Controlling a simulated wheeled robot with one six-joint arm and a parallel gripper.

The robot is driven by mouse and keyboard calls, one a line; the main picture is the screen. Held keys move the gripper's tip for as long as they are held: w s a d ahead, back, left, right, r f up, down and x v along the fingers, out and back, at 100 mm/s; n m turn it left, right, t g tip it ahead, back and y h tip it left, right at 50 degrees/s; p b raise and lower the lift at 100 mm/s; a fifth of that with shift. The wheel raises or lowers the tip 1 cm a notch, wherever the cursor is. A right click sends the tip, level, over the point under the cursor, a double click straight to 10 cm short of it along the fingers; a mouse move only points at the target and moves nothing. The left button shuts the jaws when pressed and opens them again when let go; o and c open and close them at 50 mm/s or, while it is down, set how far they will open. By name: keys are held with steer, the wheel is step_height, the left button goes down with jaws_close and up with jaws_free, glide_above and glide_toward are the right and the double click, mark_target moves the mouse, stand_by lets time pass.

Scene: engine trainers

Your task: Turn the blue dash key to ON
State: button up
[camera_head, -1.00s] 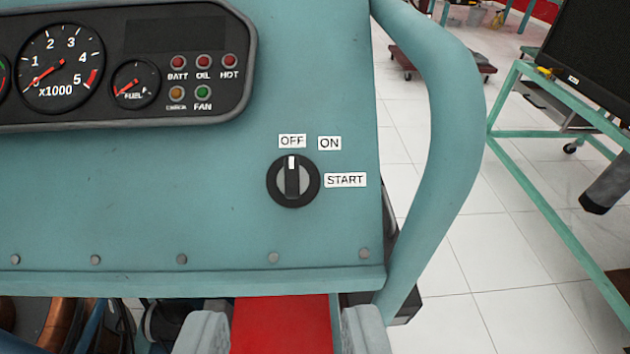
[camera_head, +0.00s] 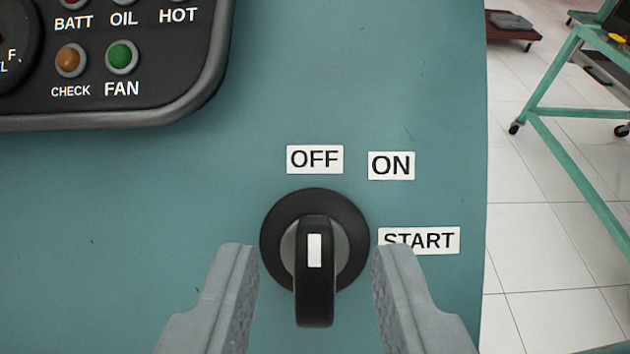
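The dash key is a black rotary knob (camera_head: 315,290) with a white mark, on a round black and grey base, set in a blue-green panel (camera_head: 150,240). Its white mark points up toward the OFF label (camera_head: 315,159). The ON label (camera_head: 391,165) is up and to the right, and the START label (camera_head: 418,240) is to the right. My gripper (camera_head: 314,255) is open, one grey finger on each side of the knob, with a gap on both sides. The right finger covers a little of the START label. I cannot tell how deep the fingertips reach.
A dark gauge cluster (camera_head: 190,95) with warning lamps fills the upper left. The panel's right edge lies right of the labels. Beyond it are white floor tiles (camera_head: 540,250) and a green metal stand (camera_head: 570,110). The panel around the key is otherwise flat and clear.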

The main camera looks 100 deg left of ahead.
steer(key=shift+x, duration=1.3)
jaws_close()
steer(key=shift+m, duration=0.4)
steer(key=m+t, duration=0.2)
steer(key=m, duration=0.2)
steer(key=shift+w+f+m+t+h, duration=0.1)
steer(key=shift+m+t+h, duration=0.15)
steer(key=shift+m+t, duration=0.75)
steer(key=shift+f+m+t+h, duration=0.1)
steer(key=shift+m+t+h, duration=0.15)
steer(key=shift+m, duration=1.45)
